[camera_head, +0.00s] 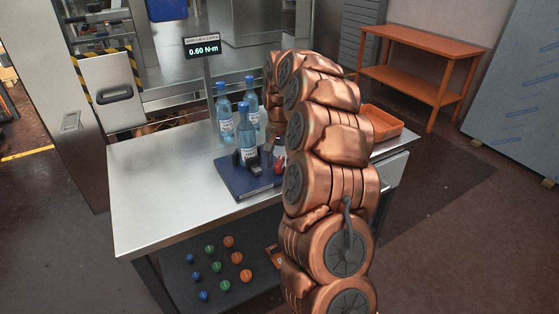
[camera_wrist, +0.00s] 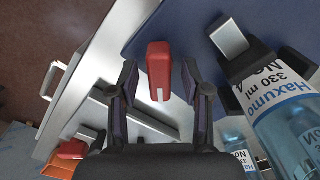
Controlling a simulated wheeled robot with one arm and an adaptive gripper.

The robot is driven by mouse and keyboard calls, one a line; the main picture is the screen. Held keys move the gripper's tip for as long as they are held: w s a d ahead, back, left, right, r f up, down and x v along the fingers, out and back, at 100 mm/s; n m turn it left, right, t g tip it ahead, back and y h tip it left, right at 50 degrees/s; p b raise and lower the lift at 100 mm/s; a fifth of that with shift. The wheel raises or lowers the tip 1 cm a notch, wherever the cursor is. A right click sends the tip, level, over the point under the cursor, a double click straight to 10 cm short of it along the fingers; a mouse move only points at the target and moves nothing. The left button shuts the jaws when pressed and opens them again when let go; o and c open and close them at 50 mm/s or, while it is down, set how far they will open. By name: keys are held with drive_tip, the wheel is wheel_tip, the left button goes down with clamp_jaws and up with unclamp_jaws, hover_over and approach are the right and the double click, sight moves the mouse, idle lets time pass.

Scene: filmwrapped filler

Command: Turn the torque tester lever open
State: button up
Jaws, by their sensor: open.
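The torque tester has a dark blue base (camera_head: 235,181) on the steel table, with dark clamps around a blue-capped water bottle (camera_head: 246,135). Its display (camera_head: 202,49) on a post reads 0.60 N·m. The red lever (camera_head: 281,164) is at the tester's right side, partly hidden by my arm. In the wrist view the red lever (camera_wrist: 159,72) lies between the two fingers of my gripper (camera_wrist: 159,80), with a visible gap on each side. My gripper is open and holds nothing. The clamped bottle also shows in the wrist view (camera_wrist: 290,130), right of the fingers.
Two more bottles (camera_head: 224,113) stand behind the tester. An orange tray (camera_head: 384,123) is on the table's right, behind my arm. The steel table's (camera_head: 155,200) left part is clear. Coloured caps lie on the lower shelf (camera_head: 180,275). An orange bench (camera_head: 408,85) stands behind.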

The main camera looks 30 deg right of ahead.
clamp_jaws()
idle(0.5)
drive_tip(key=shift+n, duration=0.3)
drive_tip(key=n+b, duration=0.1)
drive_tip(key=n, duration=0.2)
drive_tip(key=shift+n, duration=0.3)
drive_tip(key=n, duration=0.4)
drive_tip(key=shift+n+b, duration=0.3)
drive_tip(key=n, duration=0.9)
drive_tip(key=shift+p, duration=0.4)
